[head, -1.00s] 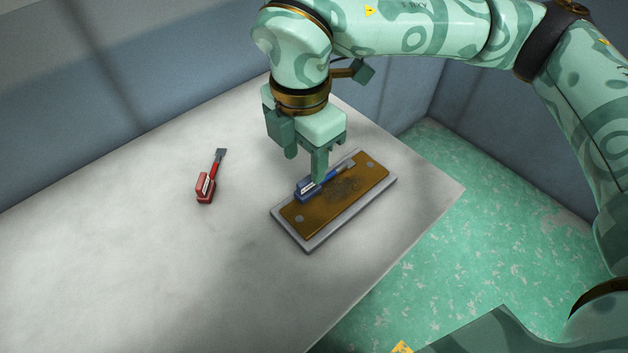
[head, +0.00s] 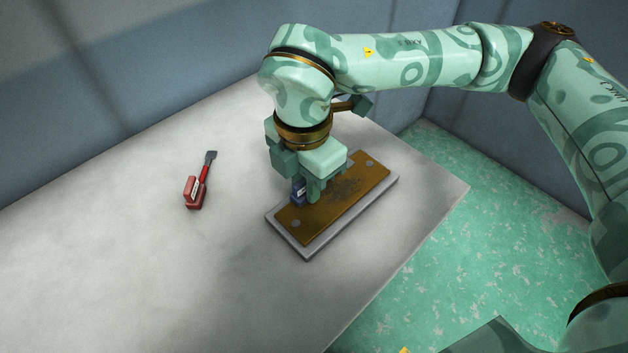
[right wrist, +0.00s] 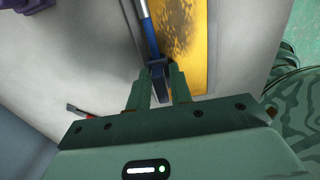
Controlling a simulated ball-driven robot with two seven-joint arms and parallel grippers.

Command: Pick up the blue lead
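My right gripper (head: 306,192) is down at the board, right at the lead. In the right wrist view, its two fingers (right wrist: 161,80) stand on either side of the lead's dark blue body (right wrist: 159,74), and the blue shaft runs away along the board. I cannot tell whether the fingers press on the body. The lead does not look lifted. My left gripper is not in view.
The brown board sits on a grey base plate (head: 297,248) on the pale table (head: 120,270). A red lead (head: 196,187) lies left of the board, clear of it. The table's right edge is near the board, with green floor (head: 440,230) beyond. The table's left part is free.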

